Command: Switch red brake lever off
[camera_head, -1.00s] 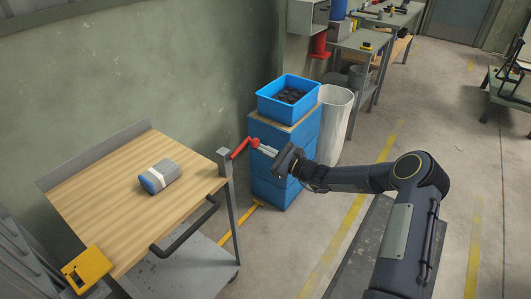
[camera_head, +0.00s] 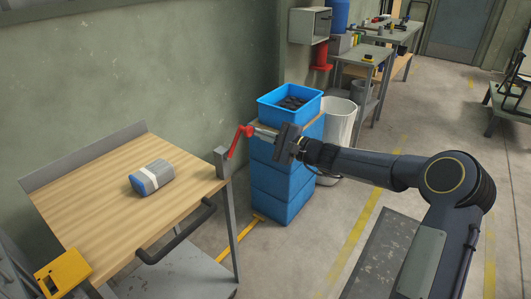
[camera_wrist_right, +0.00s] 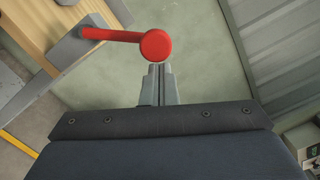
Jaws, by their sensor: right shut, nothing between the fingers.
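The red brake lever (camera_head: 237,140) is mounted on a grey bracket (camera_head: 222,161) at the right corner of the wooden-topped cart (camera_head: 110,195). It slants up and to the right to a round knob. In the wrist view the lever (camera_wrist_right: 115,35) runs from the bracket to its round red knob. My right gripper (camera_head: 261,133) is shut and empty, its fingertips (camera_wrist_right: 157,72) right at the knob; whether they touch it I cannot tell. My left gripper is not in view.
Stacked blue crates (camera_head: 278,190) stand behind my gripper, beside a white bin (camera_head: 342,122). Open floor lies to the right.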

